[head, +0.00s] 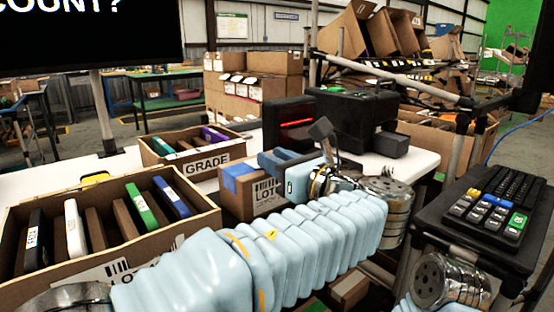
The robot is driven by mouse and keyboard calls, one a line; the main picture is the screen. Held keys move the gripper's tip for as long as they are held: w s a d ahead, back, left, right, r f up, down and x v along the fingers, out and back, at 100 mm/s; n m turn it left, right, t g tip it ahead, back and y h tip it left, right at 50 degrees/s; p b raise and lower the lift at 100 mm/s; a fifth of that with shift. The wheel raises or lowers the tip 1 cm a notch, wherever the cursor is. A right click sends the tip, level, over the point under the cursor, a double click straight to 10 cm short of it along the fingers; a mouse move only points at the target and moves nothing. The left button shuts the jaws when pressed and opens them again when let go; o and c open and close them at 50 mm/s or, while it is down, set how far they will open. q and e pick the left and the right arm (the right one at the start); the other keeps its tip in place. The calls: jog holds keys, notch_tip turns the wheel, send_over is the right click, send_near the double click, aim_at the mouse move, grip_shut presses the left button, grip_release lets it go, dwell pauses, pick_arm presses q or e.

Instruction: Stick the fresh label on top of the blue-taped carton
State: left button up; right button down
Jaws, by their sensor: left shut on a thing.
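The blue-taped carton (232,199) is a small brown box on the white table, with blue tape over its near top corner and a barcode label marked LOT on its front. My left gripper (276,161) is at the carton's top right, its dark fingers over the top. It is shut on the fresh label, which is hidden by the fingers. I cannot tell whether the label touches the carton. My left forearm in its light blue sleeve hides the carton's lower right. My right gripper is out of view; only part of that arm shows at the bottom right.
An open carton (205,231) with several coloured cases stands at the left front. A carton marked GRADE (206,170) stands behind it. A black device with a red light (290,125) and a black printer (350,120) stand behind the gripper. A keypad (490,208) is at the right.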

pick_arm(q)
jog(key=o, duration=1)
jog(key=shift+c, duration=0.2)
jog(key=shift+s, duration=0.1)
jog(key=v, duration=1.3)
jog(key=shift+s+d+r+p, duration=0.1)
jog(key=shift+r+p, duration=1.05)
jog(key=shift+r, duration=0.35)
jog(key=shift+s+d+r+p, duration=0.15)
jog(key=shift+r+p, duration=1)
jog(key=shift+r, duration=0.3)
